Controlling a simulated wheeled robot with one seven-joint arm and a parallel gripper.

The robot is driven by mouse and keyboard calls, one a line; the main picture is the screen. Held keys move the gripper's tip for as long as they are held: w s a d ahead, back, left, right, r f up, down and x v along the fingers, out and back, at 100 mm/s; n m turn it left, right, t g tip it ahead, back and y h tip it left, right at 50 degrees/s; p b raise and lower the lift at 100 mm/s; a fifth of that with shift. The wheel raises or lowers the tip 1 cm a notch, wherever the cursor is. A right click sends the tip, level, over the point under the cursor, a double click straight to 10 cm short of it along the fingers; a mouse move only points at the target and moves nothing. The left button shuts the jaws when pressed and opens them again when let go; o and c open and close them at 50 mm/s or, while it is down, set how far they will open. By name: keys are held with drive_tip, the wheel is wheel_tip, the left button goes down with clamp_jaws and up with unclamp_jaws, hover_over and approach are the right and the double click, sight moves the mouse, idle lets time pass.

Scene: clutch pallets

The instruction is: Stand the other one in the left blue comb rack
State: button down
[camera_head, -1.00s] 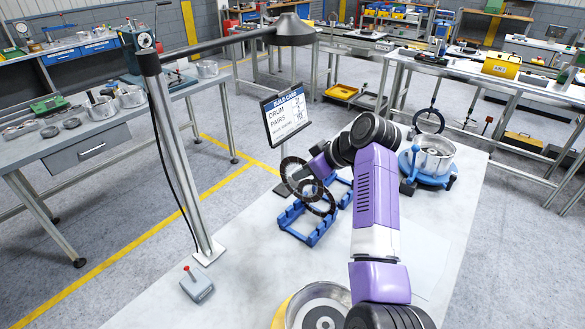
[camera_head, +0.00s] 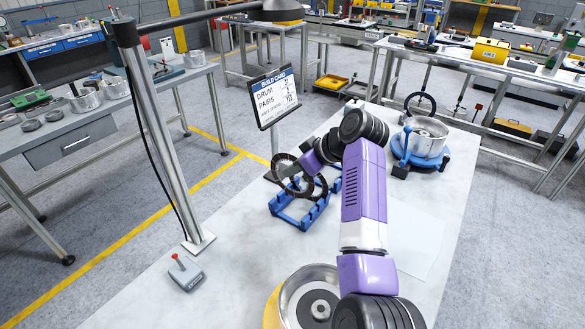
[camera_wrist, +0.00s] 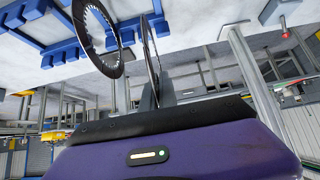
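The left blue comb rack (camera_head: 290,219) stands on the pale table. One dark toothed clutch ring (camera_head: 323,193) stands in it; it shows open-faced in the wrist view (camera_wrist: 87,38). My gripper (camera_head: 303,163) is above the rack's far side, shut on a second dark ring (camera_head: 272,172). In the wrist view this held ring (camera_wrist: 150,52) is almost edge-on between the fingers, beside the standing ring. Whether its lower edge touches the rack is hidden. Another blue rack part (camera_head: 337,184) shows just right, partly behind my arm.
A metal drum (camera_head: 428,132) sits on a blue fixture at the table's far right. A round metal part with a yellow base (camera_head: 275,305) is at the front. A lamp post (camera_head: 165,150), a build card (camera_head: 279,95) and a grey switch box (camera_head: 186,273) stand left.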

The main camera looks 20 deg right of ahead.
drive_tip(key=shift+f+b, duration=2)
drive_tip(key=shift+f, duration=1.8)
drive_tip(key=c, duration=1.6)
unclamp_jaws()
wheel_tip(320, 180, up, 8)
drive_tip(key=p, duration=0.6)
drive_tip(key=shift+r, duration=0.1)
